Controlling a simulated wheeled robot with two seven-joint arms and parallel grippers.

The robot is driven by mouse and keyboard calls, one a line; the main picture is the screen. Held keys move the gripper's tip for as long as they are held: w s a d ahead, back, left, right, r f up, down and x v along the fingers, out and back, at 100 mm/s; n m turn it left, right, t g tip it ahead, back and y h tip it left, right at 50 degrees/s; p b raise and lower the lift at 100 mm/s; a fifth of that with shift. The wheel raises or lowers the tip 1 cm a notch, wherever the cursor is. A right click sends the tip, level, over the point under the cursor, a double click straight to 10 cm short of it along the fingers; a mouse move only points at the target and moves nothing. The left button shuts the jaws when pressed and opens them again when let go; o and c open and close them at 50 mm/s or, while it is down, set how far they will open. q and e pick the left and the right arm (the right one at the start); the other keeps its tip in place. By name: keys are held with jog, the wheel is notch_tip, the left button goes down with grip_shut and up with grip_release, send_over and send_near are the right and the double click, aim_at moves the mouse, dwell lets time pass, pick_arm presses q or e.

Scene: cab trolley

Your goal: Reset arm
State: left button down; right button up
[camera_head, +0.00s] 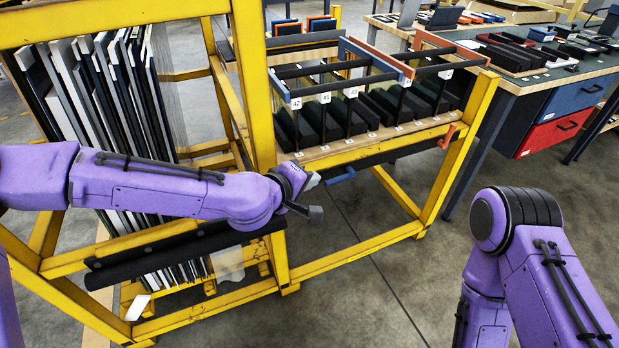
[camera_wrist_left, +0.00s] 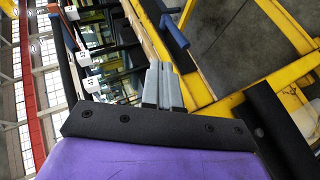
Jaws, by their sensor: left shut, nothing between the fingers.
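My left arm comes in from the left in the head view and reaches across the front of the yellow trolley. Its gripper (camera_head: 312,186) is in front of the trolley's middle post, below the shelf with numbered slots. In the left wrist view the two grey fingers (camera_wrist_left: 163,88) are together with nothing between them. My right arm shows at the lower right of the head view, bent at its joint. Its gripper is outside the picture.
The yellow trolley frame (camera_head: 262,120) stands close behind my left arm. Upright panels (camera_head: 100,90) fill its left side. A shelf (camera_head: 345,153) holds black blocks in numbered slots. A workbench (camera_head: 520,80) with blue and red drawers stands at right. Grey floor (camera_head: 370,290) is clear between the arms.

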dwell(0.3)
pick_arm(q)
jog(key=s+a+f+g+y, duration=0.2)
jog(key=s+a+f+y, duration=0.1)
jog(key=s+a+f, duration=0.5)
jog(key=s+a+f+g+y, duration=0.15)
jog(key=s+a+f, duration=0.35)
jog(key=f, duration=0.6)
jog(key=s+a+f+g+y, duration=0.1)
jog(key=s+a+f+y, duration=0.3)
jog(key=s+f, duration=0.45)
jog(key=s+a+f+m+g+y+p, duration=0.2)
jog(key=s+a+f+g, duration=0.1)
jog(key=s+a, duration=0.9)
notch_tip(320, 180, up, 10)
jog(key=d+p, duration=0.1)
jog(key=p, duration=0.9)
jog(key=shift+d+r, duration=0.2)
jog(key=shift+d, duration=0.1)
jog(key=shift+s, duration=0.1)
